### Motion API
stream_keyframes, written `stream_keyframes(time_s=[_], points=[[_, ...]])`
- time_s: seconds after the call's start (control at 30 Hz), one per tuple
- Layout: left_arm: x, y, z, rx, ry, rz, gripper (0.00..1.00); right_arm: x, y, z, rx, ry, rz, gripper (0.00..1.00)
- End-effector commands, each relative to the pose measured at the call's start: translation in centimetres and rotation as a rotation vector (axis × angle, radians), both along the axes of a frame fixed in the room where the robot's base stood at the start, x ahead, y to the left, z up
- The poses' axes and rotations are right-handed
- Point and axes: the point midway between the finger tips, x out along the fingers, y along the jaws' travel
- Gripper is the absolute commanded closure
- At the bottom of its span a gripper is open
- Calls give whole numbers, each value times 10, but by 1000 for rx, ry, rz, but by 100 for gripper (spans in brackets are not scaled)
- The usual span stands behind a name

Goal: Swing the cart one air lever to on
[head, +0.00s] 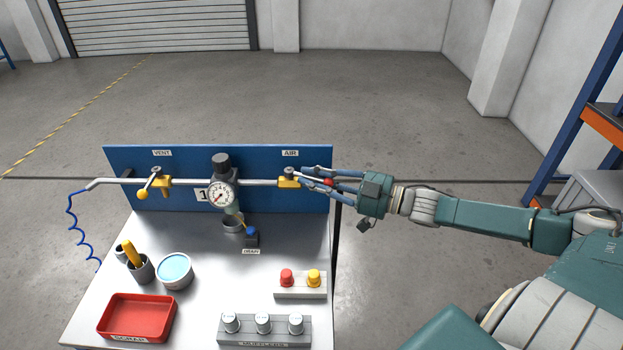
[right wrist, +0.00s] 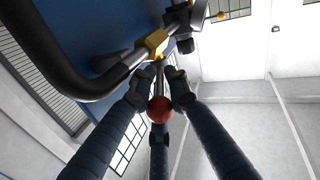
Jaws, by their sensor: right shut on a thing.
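The air valve (head: 289,182) is a yellow body on the silver pipe, below the AIR label on the blue back panel. Its lever ends in a red ball (head: 329,182) and points right, roughly along the pipe. My right gripper (head: 318,181) comes in from the right and is shut around the lever. In the right wrist view, the finger pads sit on both sides of the metal lever rod (right wrist: 160,76), with the red ball (right wrist: 159,109) between the fingers and the yellow valve body (right wrist: 151,44) beyond. The fingers partly hide the lever in the head view. My left gripper is not in view.
The vent valve (head: 160,182) with a yellow-ended lever and a pressure gauge (head: 221,194) are on the same pipe. The cart top (head: 205,288) holds a red tray (head: 137,317), cups, buttons and mufflers. A blue rack (head: 577,110) stands at the right; the floor behind is clear.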

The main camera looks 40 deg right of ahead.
Motion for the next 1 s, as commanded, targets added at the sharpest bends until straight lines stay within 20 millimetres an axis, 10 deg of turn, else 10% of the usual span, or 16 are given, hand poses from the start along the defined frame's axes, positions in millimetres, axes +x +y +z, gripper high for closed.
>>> stream_keyframes(time_s=[0.13,1.0], points=[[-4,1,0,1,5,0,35,-1,1,-4,-4,6,1,73],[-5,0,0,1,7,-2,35,-29,-17,-4,-3,7,-1,73]])
